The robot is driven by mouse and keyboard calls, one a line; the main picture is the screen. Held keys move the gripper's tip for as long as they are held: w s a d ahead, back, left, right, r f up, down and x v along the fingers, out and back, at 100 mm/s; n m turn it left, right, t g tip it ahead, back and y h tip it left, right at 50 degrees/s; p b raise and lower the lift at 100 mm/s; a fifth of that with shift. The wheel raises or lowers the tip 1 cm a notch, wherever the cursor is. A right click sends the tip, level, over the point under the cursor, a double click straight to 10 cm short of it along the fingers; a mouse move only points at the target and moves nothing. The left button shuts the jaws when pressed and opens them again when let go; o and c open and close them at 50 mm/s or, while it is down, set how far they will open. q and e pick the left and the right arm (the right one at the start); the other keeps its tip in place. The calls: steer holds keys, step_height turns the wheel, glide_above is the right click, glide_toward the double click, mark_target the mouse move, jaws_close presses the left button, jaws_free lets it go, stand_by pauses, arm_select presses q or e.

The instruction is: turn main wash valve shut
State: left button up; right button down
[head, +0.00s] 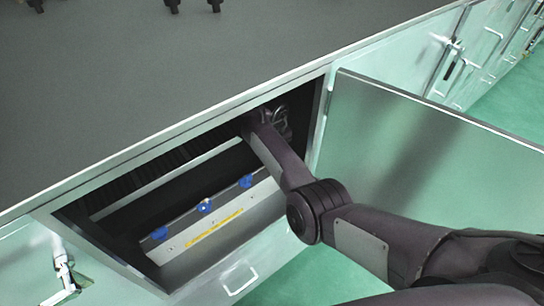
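Three blue valve handles sit in a row on a pale panel inside the open cabinet: a left one (160,233), a middle one (205,206) and a right one (247,181). A yellow label strip (214,228) runs below them, its writing too small to read. I cannot tell which one is the main wash valve. My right arm reaches from the right into the cabinet opening. My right gripper (279,121) is at the opening's upper right corner, above and right of the right blue handle and apart from it. Its fingers are small and dark, so their opening is unclear. My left gripper is out of view.
A pull handle (238,280) is below the valve panel. Green floor (300,270) is clear in front.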

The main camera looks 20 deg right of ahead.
stand_by(0.5)
steer(key=c, duration=1.5)
jaws_free()
step_height(320, 180, up, 3)
steer(key=shift+w+d+r, duration=0.1)
steer(key=shift+r, duration=0.1)
step_height(320, 180, up, 2)
steer(key=shift+r, duration=1.2)
